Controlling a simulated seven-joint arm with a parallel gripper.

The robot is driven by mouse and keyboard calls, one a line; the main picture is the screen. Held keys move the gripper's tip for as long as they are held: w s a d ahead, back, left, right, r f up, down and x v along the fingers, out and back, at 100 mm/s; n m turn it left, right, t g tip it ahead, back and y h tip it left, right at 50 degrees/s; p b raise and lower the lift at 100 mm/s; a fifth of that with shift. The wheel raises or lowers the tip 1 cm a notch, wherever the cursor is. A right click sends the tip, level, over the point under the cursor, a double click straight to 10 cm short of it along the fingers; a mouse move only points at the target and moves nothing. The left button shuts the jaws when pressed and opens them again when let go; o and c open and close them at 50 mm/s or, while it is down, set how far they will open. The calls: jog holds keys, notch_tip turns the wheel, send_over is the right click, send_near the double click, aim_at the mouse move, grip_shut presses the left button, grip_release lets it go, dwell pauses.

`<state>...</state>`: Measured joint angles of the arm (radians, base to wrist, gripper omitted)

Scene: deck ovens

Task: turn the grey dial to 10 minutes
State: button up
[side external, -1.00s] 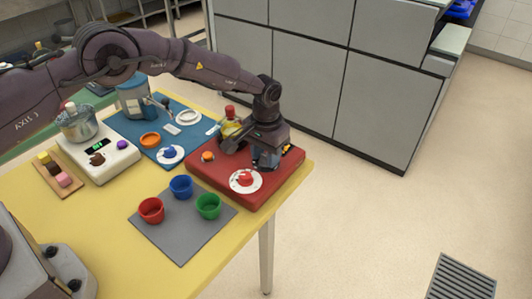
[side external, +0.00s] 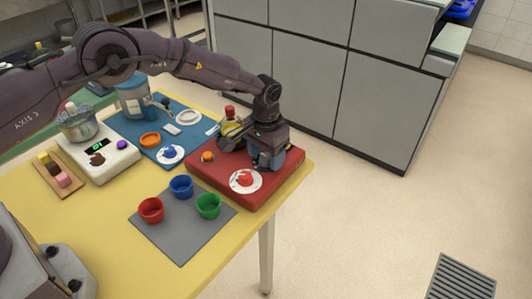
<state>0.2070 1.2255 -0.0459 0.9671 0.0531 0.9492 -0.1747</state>
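My gripper (side external: 264,163) points down over the far right part of the red base (side external: 222,185), close to its top. Its fingers are small and dark here, and I cannot tell whether they are open or shut. I cannot make out the grey dial; my gripper and wrist cover that part of the base. A red dial (side external: 245,178) on a white disc sits at the front of the red base, just in front of my gripper. No minute marks can be read.
An orange knob (side external: 208,156) and a yellow item with a red top (side external: 231,122) are left of my gripper. A blue mat (side external: 127,130) holds a blue dial (side external: 169,152). Red, blue and green cups stand on a grey mat (side external: 180,236). A scale (side external: 120,160) is at left.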

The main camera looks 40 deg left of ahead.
aim_at(257, 168)
jog(key=shift+r, duration=0.1)
notch_tip(257, 168, up, 13)
dwell(0.5)
jog(key=s+a+r+t, duration=0.2)
jog(key=s+a+r, duration=0.2)
jog(key=s, duration=0.7)
jog(key=s+a+r+t, duration=0.1)
jog(key=s+a+r, duration=0.3)
jog(key=s+r, duration=0.3)
jog(key=s+a+r+n+t, duration=0.1)
jog(key=s+a+r, duration=0.3)
jog(key=s, duration=1.2)
notch_tip(257, 168, up, 3)
jog(key=shift+a+f+t, duration=0.2)
jog(key=shift+a+t, duration=0.05)
jog(key=shift+t, duration=0.55)
